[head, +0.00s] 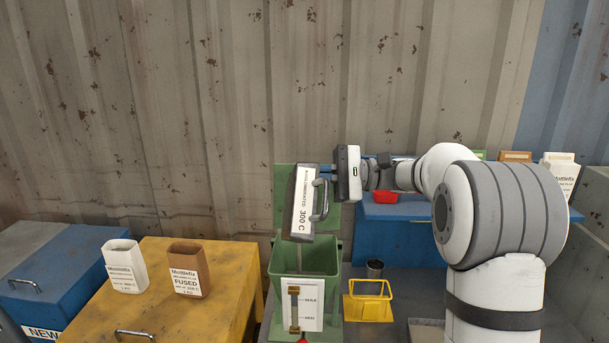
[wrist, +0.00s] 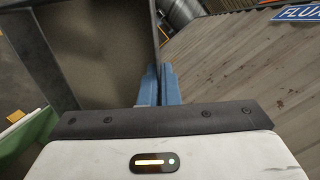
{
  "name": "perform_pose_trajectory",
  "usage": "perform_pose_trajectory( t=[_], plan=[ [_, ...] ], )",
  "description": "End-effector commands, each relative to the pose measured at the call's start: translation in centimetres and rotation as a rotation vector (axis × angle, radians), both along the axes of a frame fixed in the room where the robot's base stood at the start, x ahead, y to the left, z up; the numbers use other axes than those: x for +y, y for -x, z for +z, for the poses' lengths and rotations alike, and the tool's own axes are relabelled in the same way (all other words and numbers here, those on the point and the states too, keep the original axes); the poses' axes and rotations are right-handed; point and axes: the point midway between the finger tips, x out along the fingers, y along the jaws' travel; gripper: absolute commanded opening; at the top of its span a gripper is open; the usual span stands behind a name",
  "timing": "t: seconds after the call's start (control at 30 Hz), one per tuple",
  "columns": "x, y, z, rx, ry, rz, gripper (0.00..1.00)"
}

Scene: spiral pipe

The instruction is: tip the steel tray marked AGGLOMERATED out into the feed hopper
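The steel tray (head: 302,205), its white label reading AGGLOMERATED 300 C, is held steeply tilted in the air above the green feed hopper (head: 325,256). Its handle (head: 320,200) is on the right side in the head view. My gripper (head: 336,173) is at the tray's right. In the wrist view its blue fingers (wrist: 158,86) are close together at the tray's edge, and the tray (wrist: 95,50) fills the upper left. The fingers seem shut on the tray, though the grip itself is partly hidden. I cannot tell whether anything is inside the tray.
A yellow chest (head: 215,312) bears a white packet (head: 125,267) and a brown FUSED packet (head: 189,270). A blue chest (head: 55,268) is further left. A yellow basket (head: 368,306) and a metal cup (head: 375,268) stand right of the hopper. A red container (head: 384,196) is behind.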

Motion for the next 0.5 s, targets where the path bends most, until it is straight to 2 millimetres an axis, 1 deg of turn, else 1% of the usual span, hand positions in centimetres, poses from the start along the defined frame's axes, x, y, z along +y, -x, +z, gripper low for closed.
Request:
perform_pose_trajectory(
  t=[0.5],
  plan=[
    [-1.9,-0.2,-0.5,0.012,-0.116,0.001,0.00]
  ],
)
